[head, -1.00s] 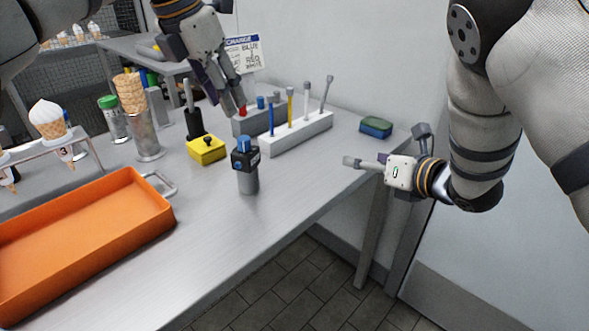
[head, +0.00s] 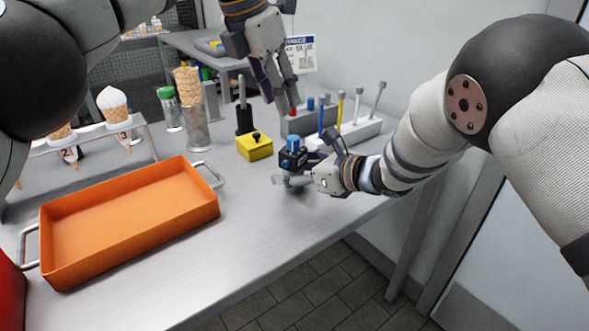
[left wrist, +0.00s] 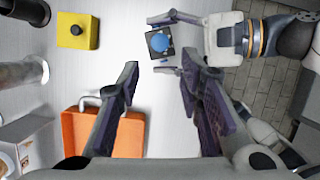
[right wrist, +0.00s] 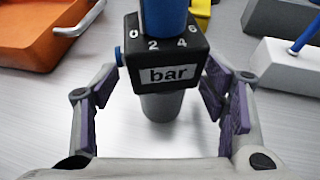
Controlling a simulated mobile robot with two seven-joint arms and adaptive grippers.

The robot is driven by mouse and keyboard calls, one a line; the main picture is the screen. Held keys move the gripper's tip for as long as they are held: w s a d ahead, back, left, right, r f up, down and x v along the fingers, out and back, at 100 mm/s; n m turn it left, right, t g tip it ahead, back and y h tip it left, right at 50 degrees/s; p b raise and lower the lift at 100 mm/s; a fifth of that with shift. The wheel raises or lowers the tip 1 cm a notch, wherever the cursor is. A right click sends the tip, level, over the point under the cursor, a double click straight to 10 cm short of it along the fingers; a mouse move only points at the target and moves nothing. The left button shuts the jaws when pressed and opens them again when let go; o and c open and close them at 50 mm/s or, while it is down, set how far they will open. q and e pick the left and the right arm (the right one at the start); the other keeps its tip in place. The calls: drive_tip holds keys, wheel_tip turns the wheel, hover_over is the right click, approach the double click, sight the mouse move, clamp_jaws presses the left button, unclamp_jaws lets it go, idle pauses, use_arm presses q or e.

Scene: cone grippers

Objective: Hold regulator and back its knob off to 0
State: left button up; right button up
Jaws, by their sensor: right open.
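The regulator (head: 292,157) stands upright on the bench, with a black body, blue knob (head: 292,143) and grey lower cylinder. In the right wrist view the body (right wrist: 165,55) shows a "bar" label and the marks 0, 2, 4 and 6; the blue knob (right wrist: 165,15) is cut off at the top. My right gripper (right wrist: 158,115) is open, its fingers on either side of the regulator with gaps visible. My left gripper (head: 283,108) is open and empty above and behind the regulator in the head view. From the left wrist view (left wrist: 157,85) the blue knob lies beyond its fingertips.
A yellow box with a black button (head: 254,147) stands left of the regulator. A grey rack and a white rack (head: 355,132) with coloured tools stand behind it. An orange tray (head: 130,220) and a cone stand are at the left. The bench front is clear.

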drive_tip(key=shift+w+a+f, duration=0.15)
drive_tip(key=shift+w+a, duration=0.1)
drive_tip(key=shift+a, duration=0.05)
